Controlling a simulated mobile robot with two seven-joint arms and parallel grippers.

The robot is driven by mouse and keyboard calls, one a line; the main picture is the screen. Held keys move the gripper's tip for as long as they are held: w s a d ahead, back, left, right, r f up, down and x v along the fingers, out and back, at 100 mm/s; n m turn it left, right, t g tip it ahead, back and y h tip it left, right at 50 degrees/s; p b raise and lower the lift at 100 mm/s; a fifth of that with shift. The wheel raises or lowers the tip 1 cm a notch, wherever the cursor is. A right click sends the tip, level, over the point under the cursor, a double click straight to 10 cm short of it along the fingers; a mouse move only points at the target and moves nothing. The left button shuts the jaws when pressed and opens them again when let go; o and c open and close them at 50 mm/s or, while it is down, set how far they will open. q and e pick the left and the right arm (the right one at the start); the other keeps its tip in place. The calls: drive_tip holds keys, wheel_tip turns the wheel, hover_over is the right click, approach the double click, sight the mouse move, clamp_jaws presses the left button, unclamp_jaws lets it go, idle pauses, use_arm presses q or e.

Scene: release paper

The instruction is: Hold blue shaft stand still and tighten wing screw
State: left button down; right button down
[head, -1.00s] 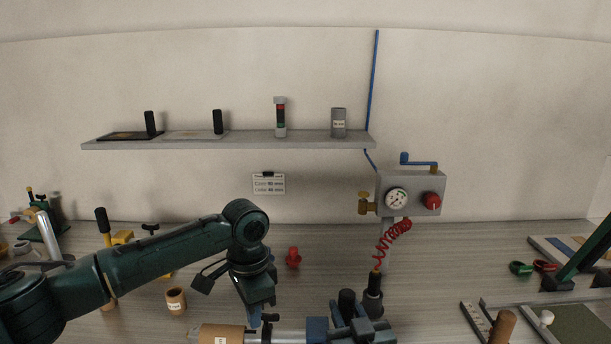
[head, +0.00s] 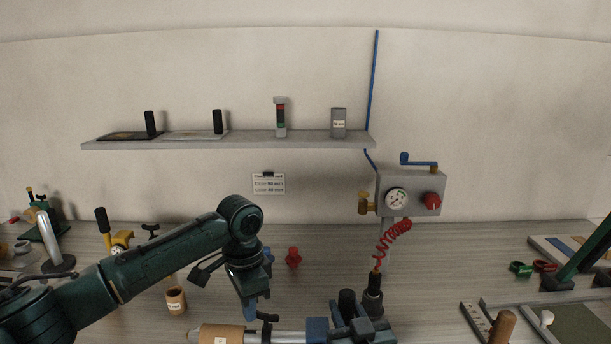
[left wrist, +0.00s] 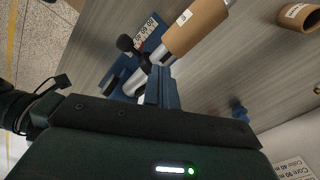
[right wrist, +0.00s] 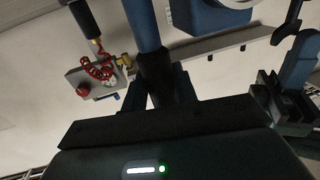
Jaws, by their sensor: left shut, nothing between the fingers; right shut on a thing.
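The blue shaft stand (head: 317,330) shows at the bottom of the head view, and partly in the left wrist view (left wrist: 118,78), with a silver shaft through it. A dark wing screw (head: 268,318) sits by the shaft; it also shows in the left wrist view (left wrist: 127,43). My left gripper (head: 250,313) is shut and empty, its blue fingertips just left of the screw and apparently apart from it. In the right wrist view my right gripper (right wrist: 158,85) is shut around a black handle (right wrist: 154,68) on a blue post (right wrist: 141,22). The stand's lower part is hidden.
A brown sleeve (head: 222,334) is on the shaft's left part. A brown ring (head: 176,301), red peg (head: 293,258) and blue peg (head: 268,256) stand behind. Bench space right of the stand is partly clear.

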use_arm(q)
drive_tip(key=shift+w, duration=0.3)
drive_tip(key=shift+a, duration=0.2)
idle(0.3)
drive_tip(key=shift+a, duration=0.25)
wheel_tip(320, 180, up, 6)
idle(0.5)
drive_tip(key=s+d+f, duration=0.1)
drive_tip(key=s+f, duration=0.2)
drive_tip(key=f, duration=0.3)
drive_tip(key=shift+d, duration=0.15)
idle(0.6)
